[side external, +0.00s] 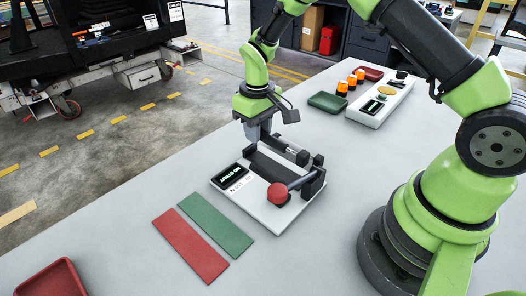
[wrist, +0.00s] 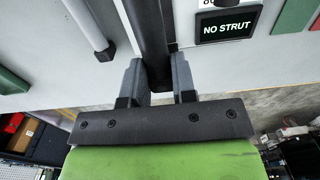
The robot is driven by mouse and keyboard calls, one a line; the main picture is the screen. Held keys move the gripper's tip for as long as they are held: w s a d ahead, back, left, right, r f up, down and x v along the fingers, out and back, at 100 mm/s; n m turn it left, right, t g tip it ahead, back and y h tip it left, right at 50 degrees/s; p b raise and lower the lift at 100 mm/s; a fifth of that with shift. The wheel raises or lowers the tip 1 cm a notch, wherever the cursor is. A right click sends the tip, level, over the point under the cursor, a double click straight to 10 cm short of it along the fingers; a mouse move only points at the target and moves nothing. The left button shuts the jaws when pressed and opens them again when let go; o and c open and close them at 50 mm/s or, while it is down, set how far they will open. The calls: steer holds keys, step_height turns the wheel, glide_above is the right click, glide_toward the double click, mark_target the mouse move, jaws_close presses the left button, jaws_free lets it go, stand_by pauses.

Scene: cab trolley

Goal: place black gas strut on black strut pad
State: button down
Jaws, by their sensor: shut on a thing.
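In the wrist view the strut (wrist: 148,35) runs up between the two grey fingers. It is held just above the white fixture. The black strut pad (side external: 268,171) is a long dark bar on that fixture, below the strut in the side view. A gap shows between them there. In the wrist view I cannot clearly tell the pad from the strut.
The fixture's display (side external: 231,174) reads NO STRUT. Red (side external: 190,246) and green (side external: 216,223) strips lie left. A green tray (side external: 328,102) is behind. A grey rod (wrist: 88,25) shows in the wrist view.

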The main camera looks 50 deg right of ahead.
mark_target(258, 158)
steer(key=shift+f, duration=2.6)
steer(key=shift+f, duration=0.1)
steer(key=c, duration=0.9)
jaws_free()
